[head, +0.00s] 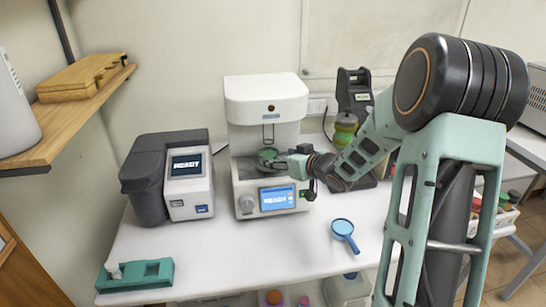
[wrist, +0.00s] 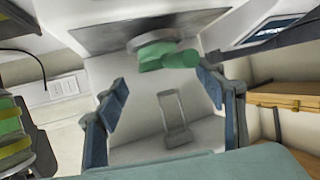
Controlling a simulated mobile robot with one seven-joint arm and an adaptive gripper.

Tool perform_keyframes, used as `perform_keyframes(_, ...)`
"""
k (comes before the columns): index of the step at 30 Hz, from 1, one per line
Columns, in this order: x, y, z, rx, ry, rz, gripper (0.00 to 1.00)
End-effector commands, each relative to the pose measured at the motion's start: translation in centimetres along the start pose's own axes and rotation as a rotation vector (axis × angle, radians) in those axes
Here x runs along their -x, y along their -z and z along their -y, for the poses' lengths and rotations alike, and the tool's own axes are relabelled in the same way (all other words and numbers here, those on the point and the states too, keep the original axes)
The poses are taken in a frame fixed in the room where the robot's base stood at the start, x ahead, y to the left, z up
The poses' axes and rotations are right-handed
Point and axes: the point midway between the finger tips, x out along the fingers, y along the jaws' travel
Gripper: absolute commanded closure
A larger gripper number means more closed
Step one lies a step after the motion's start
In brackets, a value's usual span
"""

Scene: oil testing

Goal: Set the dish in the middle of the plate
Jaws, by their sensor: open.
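The small green dish (head: 267,155) is inside the open bay of the white tester in the middle of the table. In the wrist view the dish (wrist: 152,55) shows a short green handle and appears to sit on the round grey plate (wrist: 150,40). I cannot tell how well it is centred. My gripper (head: 294,163) reaches into the bay from the right, beside the dish. In the wrist view my gripper (wrist: 161,85) has its blue fingers spread wide, with nothing between the pads; the dish lies beyond the tips. The fingers partly hide the plate in the head view.
The white tester (head: 265,97) has a wire frame (wrist: 175,120) hanging above the dish. A grey device (head: 187,180) stands left, a green bottle (head: 345,130) right. A blue magnifier (head: 343,229) and teal rack (head: 137,273) lie in front. The table's front middle is clear.

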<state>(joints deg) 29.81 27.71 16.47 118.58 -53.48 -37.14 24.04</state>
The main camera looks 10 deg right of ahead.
Motion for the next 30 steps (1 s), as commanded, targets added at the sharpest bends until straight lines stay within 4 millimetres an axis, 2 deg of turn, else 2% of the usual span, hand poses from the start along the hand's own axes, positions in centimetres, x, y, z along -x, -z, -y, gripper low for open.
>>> perform_keyframes(3,2.3,0.1,-0.1,0.001,-0.002,-0.001,0.37)
perform_keyframes(9,4.5,0.1,0.0,0.001,0.000,-0.001,0.37)
perform_keyframes(24,5.2,0.0,-0.1,0.004,-0.008,0.001,0.37)
perform_keyframes(30,6.2,-0.1,-2.2,0.050,-0.135,0.026,0.37)
